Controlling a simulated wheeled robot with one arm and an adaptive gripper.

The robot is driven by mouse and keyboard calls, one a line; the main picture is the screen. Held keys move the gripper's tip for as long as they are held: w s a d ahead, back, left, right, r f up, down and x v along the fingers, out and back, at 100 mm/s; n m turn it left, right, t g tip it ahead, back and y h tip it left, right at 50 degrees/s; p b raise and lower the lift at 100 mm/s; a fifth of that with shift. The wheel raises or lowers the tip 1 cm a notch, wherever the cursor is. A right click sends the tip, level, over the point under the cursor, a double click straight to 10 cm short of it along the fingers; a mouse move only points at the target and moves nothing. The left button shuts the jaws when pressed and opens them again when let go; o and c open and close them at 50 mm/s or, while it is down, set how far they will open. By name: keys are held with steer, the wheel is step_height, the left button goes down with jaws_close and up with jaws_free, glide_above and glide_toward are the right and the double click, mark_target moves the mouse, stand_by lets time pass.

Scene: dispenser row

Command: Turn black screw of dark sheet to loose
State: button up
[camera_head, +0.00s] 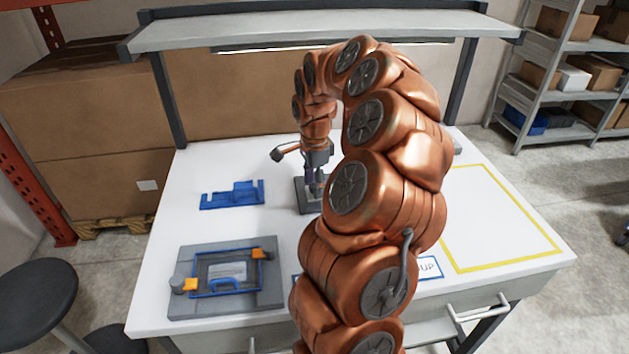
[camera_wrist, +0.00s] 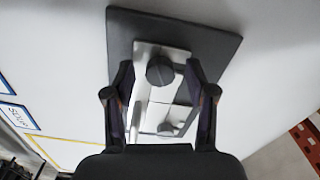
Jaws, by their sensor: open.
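A dark sheet (camera_wrist: 215,45) lies flat on the white table, and it also shows in the head view (camera_head: 305,203), partly hidden by my arm. A pale metal piece (camera_wrist: 147,55) stands on it. A round black screw (camera_wrist: 160,70) sits on the pale piece near its far end. My gripper (camera_wrist: 159,80) is open and points down over the sheet, one finger on each side of the screw. I cannot tell whether the fingers touch it. My gripper also shows in the head view (camera_head: 314,182), where the screw cannot be made out.
A smaller grey knob (camera_wrist: 167,128) sits nearer on the pale piece. In the head view, a blue holder (camera_head: 232,195) and a grey fixture (camera_head: 187,308) with a blue frame (camera_head: 253,286) lie to the left. A yellow outlined area (camera_head: 500,220) at right looks empty. A shelf (camera_head: 300,32) spans above.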

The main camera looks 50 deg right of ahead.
jaws_close()
stand_by(0.5)
steer(key=shift+f+n+b, duration=0.1)
steer(key=shift+n+b, duration=0.2)
steer(key=shift+b, duration=0.15)
steer(key=shift+f+n+b, duration=0.1)
steer(key=shift+n+b, duration=0.7)
steer(key=shift+b, duration=0.35)
steer(key=n+b, duration=0.3)
steer(key=shift+n, duration=0.3)
steer(key=n+b, duration=0.1)
steer(key=n, duration=0.2)
steer(key=shift+n+b, duration=0.3)
steer(key=shift+b, duration=0.1)
steer(key=shift+s+n+b, duration=0.15)
steer(key=shift+n+b, duration=0.25)
steer(key=shift+n, duration=1.2)
